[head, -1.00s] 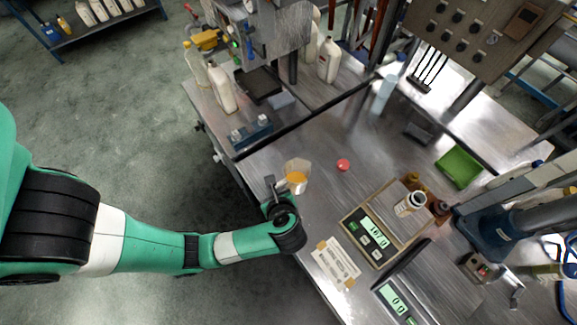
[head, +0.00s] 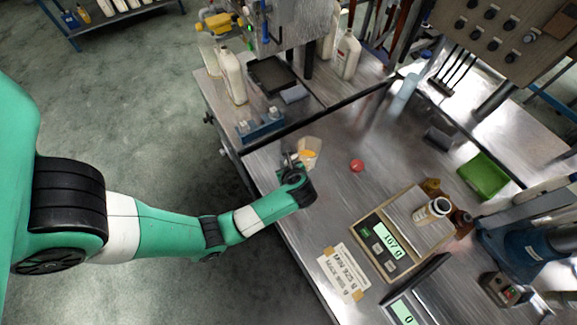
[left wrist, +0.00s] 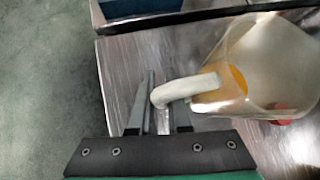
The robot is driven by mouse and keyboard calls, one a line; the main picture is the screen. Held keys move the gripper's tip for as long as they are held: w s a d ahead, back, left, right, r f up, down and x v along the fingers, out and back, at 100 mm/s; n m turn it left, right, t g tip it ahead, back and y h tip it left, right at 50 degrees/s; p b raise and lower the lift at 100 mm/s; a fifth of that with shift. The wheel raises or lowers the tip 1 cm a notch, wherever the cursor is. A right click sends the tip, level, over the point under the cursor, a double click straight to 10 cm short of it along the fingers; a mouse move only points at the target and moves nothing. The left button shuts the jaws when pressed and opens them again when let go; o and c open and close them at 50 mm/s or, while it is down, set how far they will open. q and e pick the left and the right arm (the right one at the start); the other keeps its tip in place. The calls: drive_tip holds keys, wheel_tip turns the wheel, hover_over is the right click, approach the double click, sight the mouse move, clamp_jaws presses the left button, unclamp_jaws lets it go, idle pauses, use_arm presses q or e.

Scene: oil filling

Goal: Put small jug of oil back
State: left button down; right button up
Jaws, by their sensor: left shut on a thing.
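The small jug of oil (head: 310,148) is a clear, wide-mouthed jug with some orange-yellow oil in it. It is at the left part of the steel bench in the head view. In the left wrist view the jug (left wrist: 262,62) fills the right side, with its pale handle (left wrist: 178,92) reaching toward my gripper. My left gripper (head: 290,162) is shut on the jug's handle; its fingers (left wrist: 160,118) show in the left wrist view. I cannot tell whether the jug touches the bench. My right gripper is not in view.
A red cap (head: 357,166) lies right of the jug. A scale (head: 383,240) carries an open bottle (head: 432,210), with brown bottles beside it. A green tray (head: 484,175) is farther right. A white jug (head: 232,78) and a blue fixture (head: 262,125) stand behind.

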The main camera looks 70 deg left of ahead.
use_arm(q)
drive_tip(key=a+f, duration=0.1)
drive_tip(key=f, duration=0.1)
drive_tip(key=w+a+f+b, duration=0.1)
drive_tip(key=shift+a+f, duration=0.15)
drive_tip(key=shift+f, duration=0.25)
drive_tip(key=shift+w+a+f, duration=0.25)
drive_tip(key=shift+a, duration=0.1)
drive_tip(key=shift+w+a+f+b, duration=0.1)
drive_tip(key=shift+a+f+b, duration=0.1)
drive_tip(key=shift+f+b, duration=1.2)
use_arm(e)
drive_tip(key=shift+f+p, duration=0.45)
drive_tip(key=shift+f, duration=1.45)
use_arm(q)
drive_tip(key=shift+f, duration=0.55)
drive_tip(key=c, duration=0.9)
unclamp_jaws()
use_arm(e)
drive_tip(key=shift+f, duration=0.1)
